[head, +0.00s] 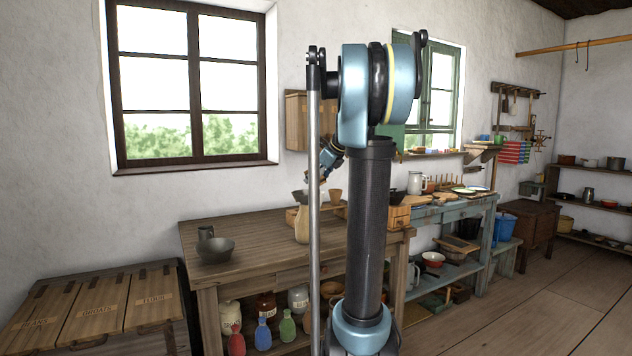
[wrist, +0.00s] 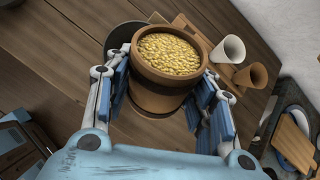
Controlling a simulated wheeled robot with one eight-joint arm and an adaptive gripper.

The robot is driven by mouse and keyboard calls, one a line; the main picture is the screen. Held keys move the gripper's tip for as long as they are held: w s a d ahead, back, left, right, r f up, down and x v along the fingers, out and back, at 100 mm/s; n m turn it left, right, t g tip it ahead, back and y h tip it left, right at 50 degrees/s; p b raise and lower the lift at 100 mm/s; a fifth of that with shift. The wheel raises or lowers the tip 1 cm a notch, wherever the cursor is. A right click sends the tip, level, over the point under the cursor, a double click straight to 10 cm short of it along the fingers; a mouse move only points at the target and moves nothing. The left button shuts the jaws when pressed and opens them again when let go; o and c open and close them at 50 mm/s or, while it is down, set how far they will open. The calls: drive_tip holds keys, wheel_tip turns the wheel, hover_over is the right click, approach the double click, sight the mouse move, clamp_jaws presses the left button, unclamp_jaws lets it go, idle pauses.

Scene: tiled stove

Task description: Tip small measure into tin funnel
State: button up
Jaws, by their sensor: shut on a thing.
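A brown wooden measure (wrist: 160,98), full to near its rim with yellow grain (wrist: 168,54), is held between the fingers of my gripper (wrist: 164,88) in the wrist view. It looks about upright. A grey round rim, seemingly the tin funnel (wrist: 119,36), shows partly behind the measure, which hides most of it. In the head view my gripper (head: 325,162) is above the bench, partly hidden by my arm. Below it stands a tan jug (head: 302,224) with what looks like the funnel at its top; details there are too small to tell.
A white cup (wrist: 229,49) and a brown cup (wrist: 250,76) stand beside the funnel. A grey bowl (head: 216,250) and a dark pot (head: 205,232) are on the bench (head: 255,257) at left. The bench's middle is clear. A small wooden drawer box (head: 399,217) stands at its right end.

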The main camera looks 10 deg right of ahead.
idle(0.4)
drive_tip(key=shift+r+g+h, duration=0.1)
drive_tip(key=shift+g+h, duration=0.4)
drive_tip(key=shift+h, duration=0.3)
drive_tip(key=shift+n+h, duration=0.3)
drive_tip(key=shift+h, duration=0.1)
idle(0.7)
drive_tip(key=shift+s+d+g+h, duration=0.1)
drive_tip(key=shift+d+g+h, duration=0.05)
drive_tip(key=shift+g+h, duration=0.3)
idle(1.3)
drive_tip(key=shift+n+g+h, duration=0.3)
drive_tip(key=shift+g+h, duration=0.15)
drive_tip(key=shift+h, duration=0.5)
idle(0.9)
drive_tip(key=shift+f+g+h, duration=0.3)
drive_tip(key=shift+g+h, duration=0.2)
drive_tip(key=shift+h, duration=0.4)
